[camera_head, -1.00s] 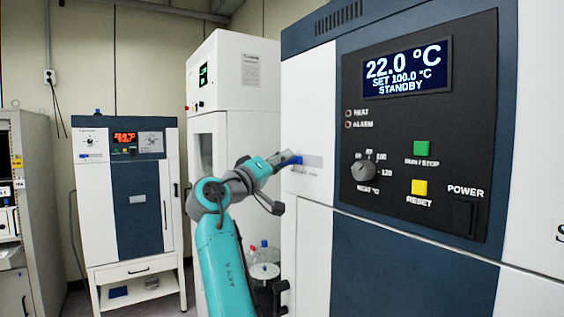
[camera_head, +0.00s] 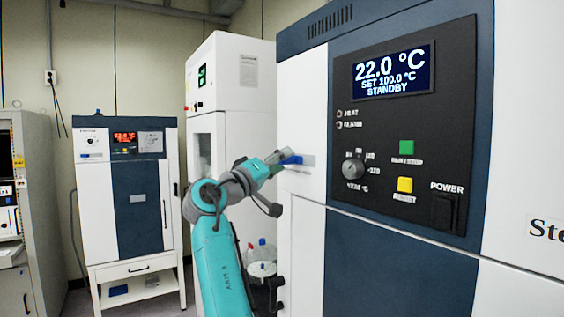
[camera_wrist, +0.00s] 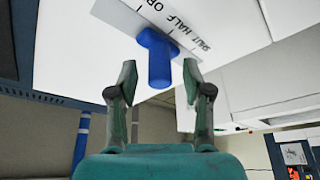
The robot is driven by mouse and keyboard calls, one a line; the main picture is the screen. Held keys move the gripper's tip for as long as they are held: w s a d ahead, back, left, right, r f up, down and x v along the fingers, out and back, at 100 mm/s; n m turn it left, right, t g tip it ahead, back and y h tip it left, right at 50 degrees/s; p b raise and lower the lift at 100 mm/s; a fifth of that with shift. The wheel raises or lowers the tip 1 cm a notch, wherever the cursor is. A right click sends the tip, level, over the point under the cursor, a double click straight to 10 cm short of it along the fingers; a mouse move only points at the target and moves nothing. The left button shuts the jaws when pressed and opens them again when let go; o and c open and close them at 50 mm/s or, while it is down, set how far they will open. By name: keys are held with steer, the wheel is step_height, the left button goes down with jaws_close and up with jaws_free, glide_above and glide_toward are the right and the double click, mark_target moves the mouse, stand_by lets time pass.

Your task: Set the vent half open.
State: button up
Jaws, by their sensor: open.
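The blue vent lever (camera_wrist: 158,60) stands out from a pale label plate (camera_wrist: 205,22) on the white cabinet front. The plate reads SHUT, HALF and a cut-off OP. I cannot tell which mark the lever points to. My gripper (camera_wrist: 160,78) is open, with one finger on each side of the lever's end and visible gaps on both sides. In the head view, the lever (camera_head: 293,160) and plate (camera_head: 308,161) are on the near cabinet's left white strip, and my gripper (camera_head: 284,156) is at the lever, partly overlapping it.
The near cabinet has a dark control panel (camera_head: 405,125) with a display reading 22.0 °C, STANDBY. A tall white cabinet (camera_head: 240,100) and a smaller oven (camera_head: 98,200) stand behind. Bottles (camera_head: 262,250) stand low beside my arm. A grey rack (camera_head: 38,200) is at the left.

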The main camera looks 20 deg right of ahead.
steer(key=v, duration=1.1)
steer(key=shift+a, duration=0.15)
